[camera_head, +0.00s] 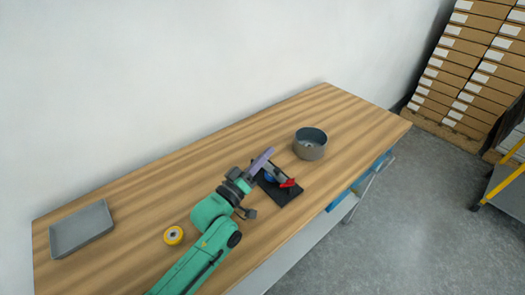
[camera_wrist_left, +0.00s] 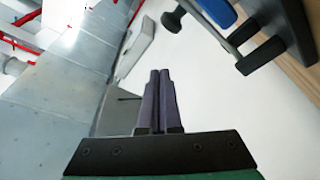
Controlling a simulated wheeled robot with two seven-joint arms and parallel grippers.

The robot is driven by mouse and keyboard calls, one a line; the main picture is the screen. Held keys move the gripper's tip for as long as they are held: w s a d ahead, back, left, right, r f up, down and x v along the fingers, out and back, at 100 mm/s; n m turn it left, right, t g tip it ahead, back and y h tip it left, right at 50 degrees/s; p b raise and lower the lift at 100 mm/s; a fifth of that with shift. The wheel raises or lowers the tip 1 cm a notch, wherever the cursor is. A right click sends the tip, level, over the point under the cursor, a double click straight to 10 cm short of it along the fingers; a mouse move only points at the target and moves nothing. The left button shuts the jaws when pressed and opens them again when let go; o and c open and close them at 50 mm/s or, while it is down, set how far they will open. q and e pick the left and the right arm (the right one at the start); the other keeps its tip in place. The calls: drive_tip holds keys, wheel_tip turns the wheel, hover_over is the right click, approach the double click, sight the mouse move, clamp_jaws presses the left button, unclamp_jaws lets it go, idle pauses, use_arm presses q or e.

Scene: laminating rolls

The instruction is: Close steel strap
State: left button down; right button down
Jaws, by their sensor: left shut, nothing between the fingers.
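A small black base plate (camera_head: 287,193) lies on the wooden table with a dark strap, a blue part (camera_head: 269,178) and a red part (camera_head: 288,183) on it. My left gripper (camera_head: 264,158) is over the plate's upper left side in the head view, its purple fingers together and empty. In the left wrist view the shut fingers (camera_wrist_left: 159,100) point at a pale wall. The blue part (camera_wrist_left: 217,10) and dark bars (camera_wrist_left: 262,52) show at the upper right there, apart from the fingers. I cannot tell the strap's exact position. My right gripper is not in view.
A grey round bowl (camera_head: 310,151) stands right of the plate. Stacked cardboard boxes (camera_head: 470,65) stand beyond on the floor. The table's right end is clear.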

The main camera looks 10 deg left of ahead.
use_arm(q)
drive_tip(key=shift+d+f, duration=0.1)
idle(0.4)
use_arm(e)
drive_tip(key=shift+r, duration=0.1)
